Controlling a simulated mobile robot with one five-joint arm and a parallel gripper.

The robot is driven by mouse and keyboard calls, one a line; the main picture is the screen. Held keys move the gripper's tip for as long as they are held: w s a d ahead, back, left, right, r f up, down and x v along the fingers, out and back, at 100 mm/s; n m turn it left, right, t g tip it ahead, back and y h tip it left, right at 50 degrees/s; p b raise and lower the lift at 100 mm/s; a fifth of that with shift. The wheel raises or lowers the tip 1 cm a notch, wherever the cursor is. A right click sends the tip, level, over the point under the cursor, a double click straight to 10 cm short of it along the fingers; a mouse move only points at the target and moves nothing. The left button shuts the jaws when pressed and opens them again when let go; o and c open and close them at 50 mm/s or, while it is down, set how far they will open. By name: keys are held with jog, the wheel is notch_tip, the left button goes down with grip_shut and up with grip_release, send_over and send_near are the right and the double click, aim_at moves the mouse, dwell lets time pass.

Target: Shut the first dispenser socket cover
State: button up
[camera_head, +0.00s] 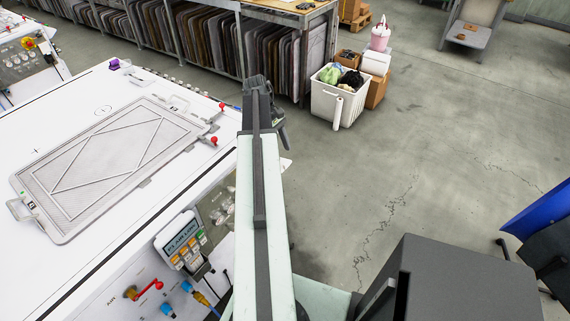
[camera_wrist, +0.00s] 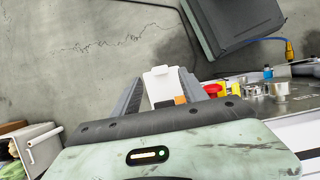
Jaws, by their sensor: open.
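My gripper (camera_head: 280,130) hangs at the far end of my raised arm, right of the white table's edge in the head view. In the wrist view its two dark fingers are apart, with the gripper (camera_wrist: 158,83) open. A small white flap-like plate (camera_wrist: 160,80) shows between the fingers, with an orange block (camera_wrist: 181,100) by its lower right. I cannot tell whether the plate is the first dispenser socket cover, or whether the fingers touch it. Several metal sockets (camera_wrist: 278,88) and a red knob (camera_wrist: 211,90) lie right of the fingers. In the head view, clear round fittings (camera_head: 220,208) sit left of my arm.
The white table (camera_head: 90,100) carries a framed mesh plate (camera_head: 110,160) and red-knobbed clamps (camera_head: 222,106). A keypad (camera_head: 182,240) and cable plugs (camera_head: 167,309) are at its near edge. A white bin (camera_head: 338,95) stands beyond my gripper.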

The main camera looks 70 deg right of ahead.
aim_at(286, 162)
jog(key=b+x, duration=0.3)
jog(key=x, duration=0.2)
jog(key=shift+r, duration=0.1)
grip_shut()
dwell(1.2)
